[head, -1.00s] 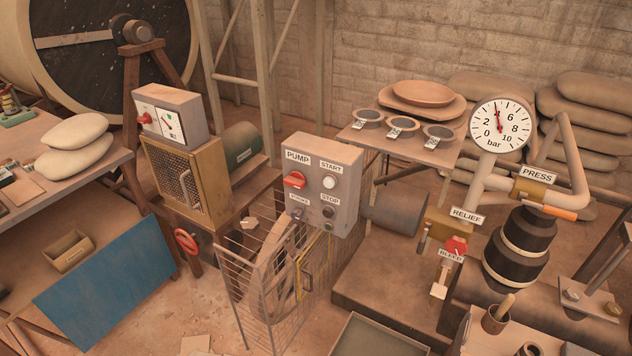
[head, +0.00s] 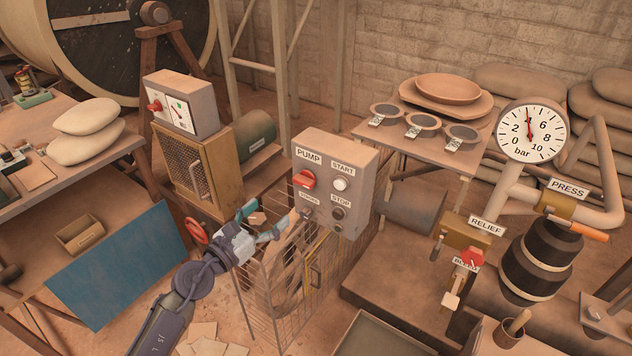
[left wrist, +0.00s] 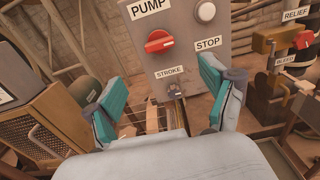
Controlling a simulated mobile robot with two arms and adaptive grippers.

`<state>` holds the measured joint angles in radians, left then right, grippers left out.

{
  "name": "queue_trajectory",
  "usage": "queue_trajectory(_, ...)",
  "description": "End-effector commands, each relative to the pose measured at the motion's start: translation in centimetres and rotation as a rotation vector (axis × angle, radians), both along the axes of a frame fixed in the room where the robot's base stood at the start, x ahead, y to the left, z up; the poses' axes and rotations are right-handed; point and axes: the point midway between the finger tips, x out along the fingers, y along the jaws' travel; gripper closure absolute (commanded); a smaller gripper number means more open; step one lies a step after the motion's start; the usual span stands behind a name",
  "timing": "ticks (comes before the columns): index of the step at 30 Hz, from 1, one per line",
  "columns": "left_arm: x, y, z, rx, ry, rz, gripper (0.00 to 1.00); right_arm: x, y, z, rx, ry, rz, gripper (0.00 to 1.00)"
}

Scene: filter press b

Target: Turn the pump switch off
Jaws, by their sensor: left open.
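The grey pump box (head: 352,185) stands on the wire cage. Its red PUMP switch (head: 304,179) is a rotary knob at the upper left, under the PUMP label. The white START button (head: 340,184) is to its right, with the dark STOP button (head: 338,213) below that. In the left wrist view the red switch (left wrist: 158,42) shows above the STROKE label, its handle roughly level. My left gripper (head: 275,221) is open and empty, in front of the box's lower left. In the left wrist view its fingers (left wrist: 166,95) stand apart, below the switch. My right gripper is not in view.
The wire cage (head: 262,300) is under the box. A brown mesh cabinet (head: 190,165) stands to the left.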

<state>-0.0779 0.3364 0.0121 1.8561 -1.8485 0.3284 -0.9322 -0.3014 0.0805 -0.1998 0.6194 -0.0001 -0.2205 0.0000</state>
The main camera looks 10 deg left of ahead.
Motion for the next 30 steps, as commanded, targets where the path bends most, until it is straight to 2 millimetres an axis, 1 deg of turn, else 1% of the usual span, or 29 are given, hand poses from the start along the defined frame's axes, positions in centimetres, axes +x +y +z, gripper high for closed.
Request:
queue_trajectory(3, 2.0, -0.8, 0.3, -0.006, -0.002, 0.0, 0.17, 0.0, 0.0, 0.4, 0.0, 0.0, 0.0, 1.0)
queue_trajectory(7, 4.7, -1.7, 0.2, -0.006, -0.002, 0.0, 0.17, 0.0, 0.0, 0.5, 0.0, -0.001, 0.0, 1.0)
queue_trajectory(12, 8.1, -3.0, 0.0, -0.009, 0.0, 0.001, 0.17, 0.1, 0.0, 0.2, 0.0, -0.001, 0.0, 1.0)
queue_trajectory(16, 10.1, -3.7, 0.0, -0.007, 0.001, 0.001, 0.17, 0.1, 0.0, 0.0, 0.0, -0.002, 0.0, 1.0)
queue_trajectory(18, 10.8, -4.0, -0.1, -0.008, 0.001, 0.001, 0.17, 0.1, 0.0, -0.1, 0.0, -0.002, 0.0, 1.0)
queue_trajectory(22, 11.7, -4.3, 0.0, -0.006, 0.001, 0.0, 0.17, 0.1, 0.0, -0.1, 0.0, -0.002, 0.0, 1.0)
queue_trajectory(30, 11.9, -4.4, 0.0, -0.006, 0.002, 0.0, 0.17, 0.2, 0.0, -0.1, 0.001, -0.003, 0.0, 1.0)
